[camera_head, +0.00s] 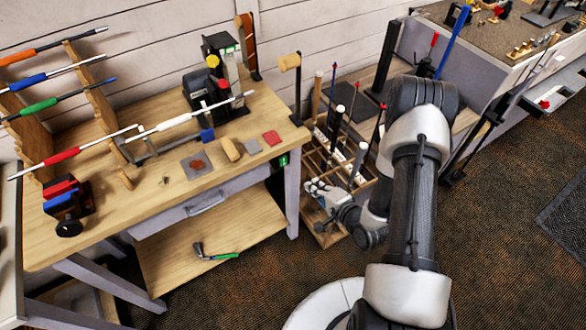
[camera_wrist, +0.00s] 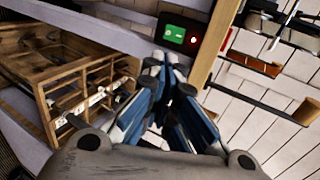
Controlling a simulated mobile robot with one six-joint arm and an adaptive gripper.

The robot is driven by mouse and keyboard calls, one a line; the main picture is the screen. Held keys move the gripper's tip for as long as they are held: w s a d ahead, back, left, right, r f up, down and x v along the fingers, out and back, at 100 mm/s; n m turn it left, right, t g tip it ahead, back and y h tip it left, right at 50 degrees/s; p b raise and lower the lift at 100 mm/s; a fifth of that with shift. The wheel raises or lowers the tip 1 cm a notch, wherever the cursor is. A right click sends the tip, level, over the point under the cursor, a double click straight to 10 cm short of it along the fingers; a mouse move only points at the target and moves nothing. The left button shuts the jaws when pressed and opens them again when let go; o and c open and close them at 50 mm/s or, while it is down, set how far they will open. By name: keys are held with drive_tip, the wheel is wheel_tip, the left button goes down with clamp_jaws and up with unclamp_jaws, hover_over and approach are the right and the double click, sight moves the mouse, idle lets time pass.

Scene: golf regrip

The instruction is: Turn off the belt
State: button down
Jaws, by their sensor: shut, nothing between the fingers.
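A small black switch box with a green button (camera_wrist: 175,33) and a red button (camera_wrist: 194,40) is near the top middle of the wrist view. In the head view its green face (camera_head: 283,160) shows on the workbench's right end, near the front corner. My gripper (camera_wrist: 158,62) is shut and empty, its blue and grey fingers pointing at the box. The tips appear just below the green button in the wrist view; I cannot tell whether they touch it. In the head view my gripper (camera_head: 311,187) is beside the bench leg. A black machine (camera_head: 207,90) stands on the bench; its belt is not clearly visible.
A wooden rack (camera_head: 345,165) holding several clubs stands close to the right of my gripper. The bench top (camera_head: 120,215) carries a club with a white grip (camera_head: 172,122), small blocks and a vise. A hammer (camera_head: 212,252) lies on the lower shelf. Carpet is clear at the front right.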

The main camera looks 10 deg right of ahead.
drive_tip(key=b, duration=0.4)
approach(283, 161)
drive_tip(key=w+f, duration=0.4)
drive_tip(key=w, duration=0.1)
drive_tip(key=shift+w+f, duration=0.15)
drive_tip(key=shift+w, duration=0.35)
